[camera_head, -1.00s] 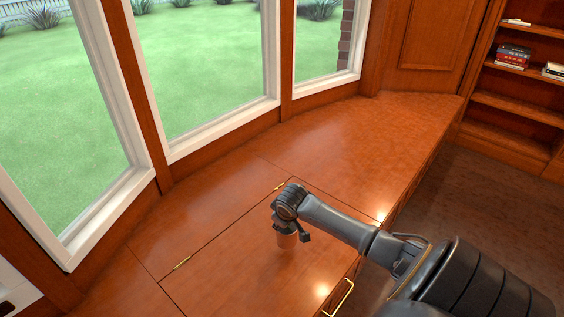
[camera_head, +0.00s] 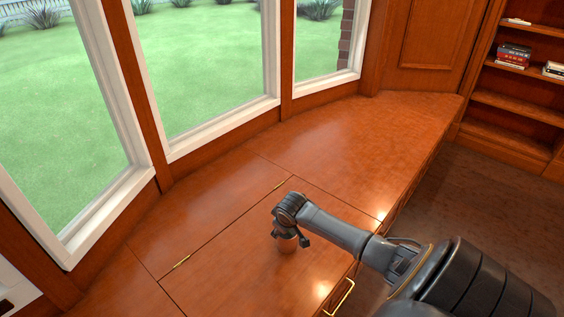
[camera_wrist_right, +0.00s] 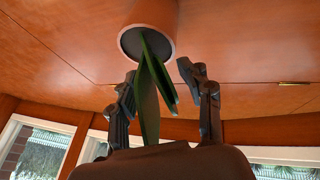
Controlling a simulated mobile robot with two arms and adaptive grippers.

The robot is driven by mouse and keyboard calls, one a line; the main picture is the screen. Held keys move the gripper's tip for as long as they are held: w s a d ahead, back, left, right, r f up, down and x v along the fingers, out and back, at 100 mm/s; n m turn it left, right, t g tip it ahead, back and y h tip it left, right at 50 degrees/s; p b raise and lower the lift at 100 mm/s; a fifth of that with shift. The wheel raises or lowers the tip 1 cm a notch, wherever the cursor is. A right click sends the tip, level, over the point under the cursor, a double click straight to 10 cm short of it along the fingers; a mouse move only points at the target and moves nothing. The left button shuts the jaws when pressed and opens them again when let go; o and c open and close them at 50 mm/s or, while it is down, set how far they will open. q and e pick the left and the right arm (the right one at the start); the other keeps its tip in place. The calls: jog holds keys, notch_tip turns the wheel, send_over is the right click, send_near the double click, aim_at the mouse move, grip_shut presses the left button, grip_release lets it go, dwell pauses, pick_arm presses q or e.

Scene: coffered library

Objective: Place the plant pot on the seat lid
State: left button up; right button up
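The plant pot (camera_head: 287,245) is a small terracotta pot, seen on the seat lid (camera_head: 235,265) below my right gripper (camera_head: 291,238). In the right wrist view the pot (camera_wrist_right: 149,22) is at the top, its dark opening facing the camera and long green leaves coming out of it. My right gripper (camera_wrist_right: 158,70) has its fingers apart, just short of the pot's rim, with the leaves between them. I see no clear contact between fingers and pot. The left gripper is out of view.
The wooden window seat (camera_head: 365,135) runs along the windows and is clear. Brass hinges (camera_head: 181,262) lie at the lid's back edge and a brass handle (camera_head: 340,298) at its front. A bookshelf (camera_head: 515,105) stands at the right.

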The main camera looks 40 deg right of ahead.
jog(key=shift+r, duration=0.1)
jog(key=shift+r, duration=0.2)
jog(key=p+v, duration=0.2)
jog(key=v, duration=0.9)
jog(key=shift+s+r, duration=0.2)
jog(key=shift+r, duration=0.05)
jog(key=shift+a, duration=0.1)
